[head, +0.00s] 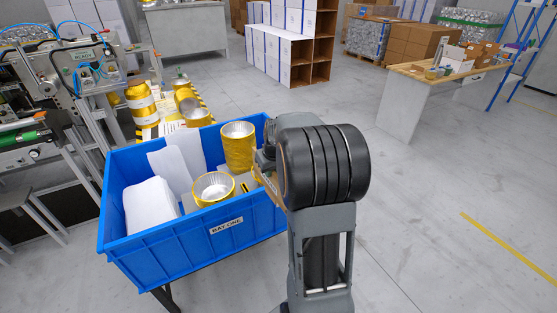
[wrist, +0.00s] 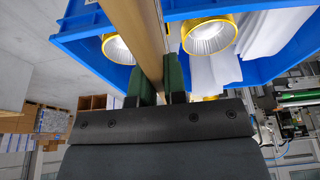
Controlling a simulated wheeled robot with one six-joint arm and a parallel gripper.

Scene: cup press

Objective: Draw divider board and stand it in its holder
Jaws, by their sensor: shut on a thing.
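My gripper (wrist: 160,78) has its two green fingers shut on a tan divider board (wrist: 140,30) in the wrist view. The board runs from between the fingers up past the top edge of that view, over the blue crate (wrist: 75,25). In the head view only a small tan piece of the board (head: 264,176) shows at the crate's right end, beside my wrist. My arm hides most of the board and the fingers there. I cannot tell whether its far end is inside the crate or above it. I cannot make out its holder.
The crate marked BAY ONE (head: 185,252) holds gold cups (head: 238,150) and white stacks (head: 150,208). More gold cups (head: 140,103) stand behind it, next to a machine (head: 85,75) at left. A wooden-top table (head: 440,78) stands back right. The floor at right is clear.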

